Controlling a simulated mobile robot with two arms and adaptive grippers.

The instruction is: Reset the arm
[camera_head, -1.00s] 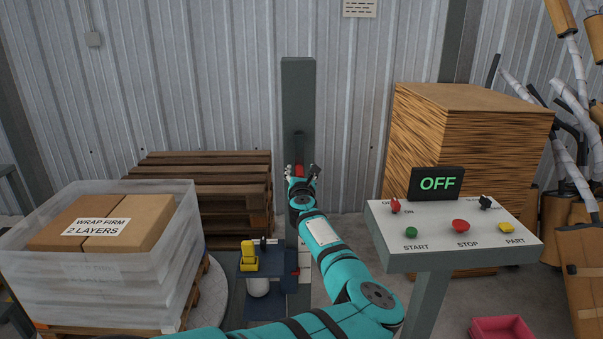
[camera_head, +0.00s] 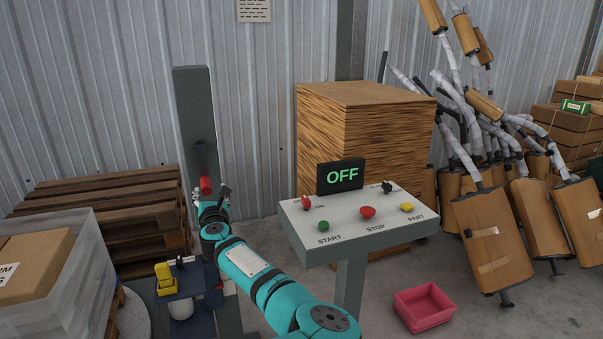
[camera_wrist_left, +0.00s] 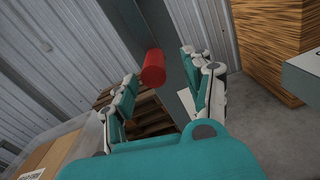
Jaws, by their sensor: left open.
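My left arm, teal, reaches up from the bottom of the head view. My left gripper (camera_head: 212,196) is at its far end, in front of the grey post (camera_head: 196,115). In the left wrist view my left gripper (camera_wrist_left: 163,95) has its two fingers spread wide with nothing between them. A red cylinder (camera_wrist_left: 153,68) on the post shows beyond the fingers, apart from them in that view. In the head view the red cylinder (camera_head: 206,185) is just above the gripper. My right gripper is not in view.
A control panel (camera_head: 357,228) with a display reading OFF stands right of my arm. A wrapped pallet load (camera_head: 60,270) is at left, with stacked pallets (camera_head: 110,210) behind it. A pink bin (camera_head: 426,307) sits on the floor. Wrapped mufflers (camera_head: 490,240) lean at right.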

